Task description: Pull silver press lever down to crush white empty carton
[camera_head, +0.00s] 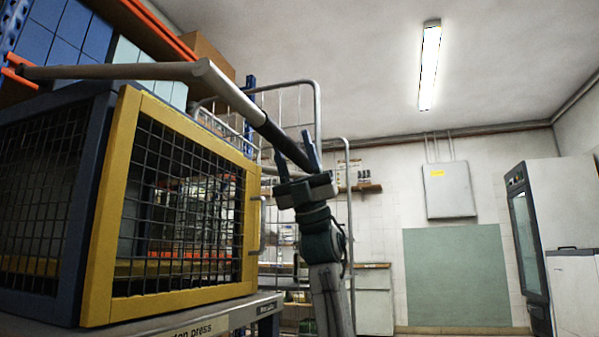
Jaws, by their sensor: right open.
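The silver press lever (222,84) reaches from the upper left over the mesh-sided press (97,205) and slopes down to the right into a black grip (277,134). My right gripper (296,150) comes up from below at the grip's lower end. Its jaws are open, with one finger on each side of the grip in the picture. I cannot tell whether they touch it. The white empty carton cannot be made out behind the mesh. My left gripper is not in view.
The press has a yellow-framed mesh front (100,215) with a handle (262,225) and stands on a grey bench (235,308). A wire cage trolley (318,110) stands behind the gripper. A glass-door cabinet (535,240) is far right. Room right of my arm looks open.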

